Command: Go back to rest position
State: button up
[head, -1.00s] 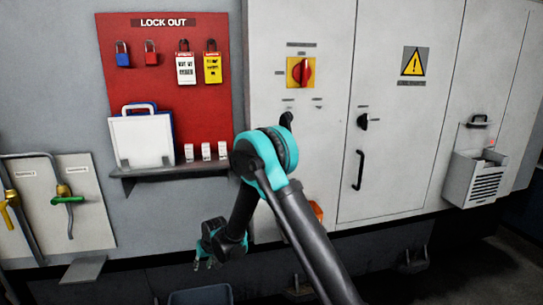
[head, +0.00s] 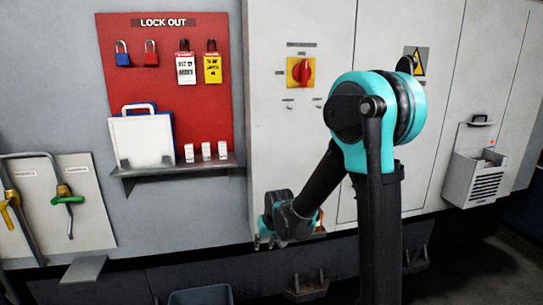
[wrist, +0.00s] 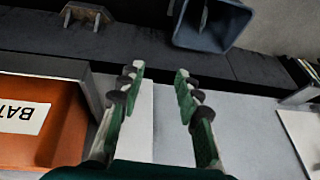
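My gripper (wrist: 160,95) shows in the wrist view with its two green and grey fingers apart and nothing between them. In the head view my gripper (head: 268,241) is small and low, in front of the bottom left part of the machine cabinet. My arm rises from it to a teal joint and hides part of the cabinet doors. The fingers touch nothing that I can see.
A red lockout board (head: 205,115) with padlocks and tags hangs left, above a grey shelf (head: 190,170). An orange box (wrist: 40,120) is beside my gripper in the wrist view. A blue-grey bin (wrist: 210,25) stands ahead. Valves (head: 66,198) are far left.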

jog(key=s+d+r+m+h, duration=0.1)
jog(key=s+d+m+h, duration=0.1)
jog(key=s+d, duration=1.9)
jog(key=shift+d+r+m, duration=0.2)
jog(key=shift+d+m, duration=0.1)
jog(key=shift+m, duration=0.1)
